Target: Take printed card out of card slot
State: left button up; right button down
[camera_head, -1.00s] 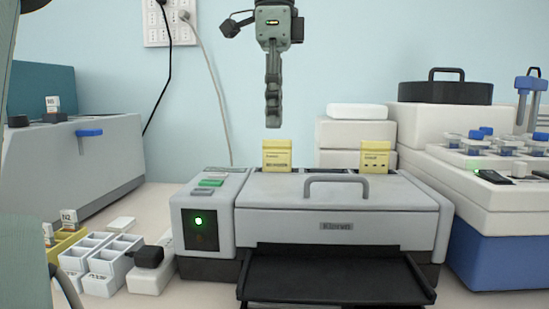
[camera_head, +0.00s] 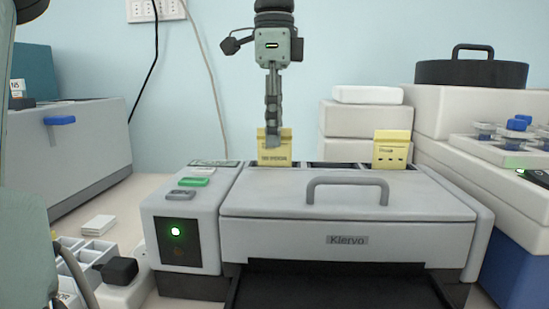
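A grey printer-like machine (camera_head: 345,205) stands in the middle, with dark slots along its back top edge. One yellow printed card (camera_head: 271,158) stands upright in the left slot. Another yellow card (camera_head: 392,150) stands upright in the right slot. My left gripper (camera_head: 273,143) points straight down over the left card, and its fingertips overlap the card's upper part. The fingers are seen edge-on, so I cannot tell whether they are apart or pressing on the card. My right gripper is not in view.
The machine has a handle (camera_head: 347,182) on its lid and a lit green light (camera_head: 176,231). White stacked boxes (camera_head: 366,121) stand behind at the right. A grey box with a blue lever (camera_head: 60,121) stands at the left. White compartment trays (camera_head: 84,256) lie at lower left.

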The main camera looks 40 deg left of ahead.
pick_arm(q)
jog(key=shift+f, duration=0.8)
jog(key=shift+c, duration=0.4)
grip_shut()
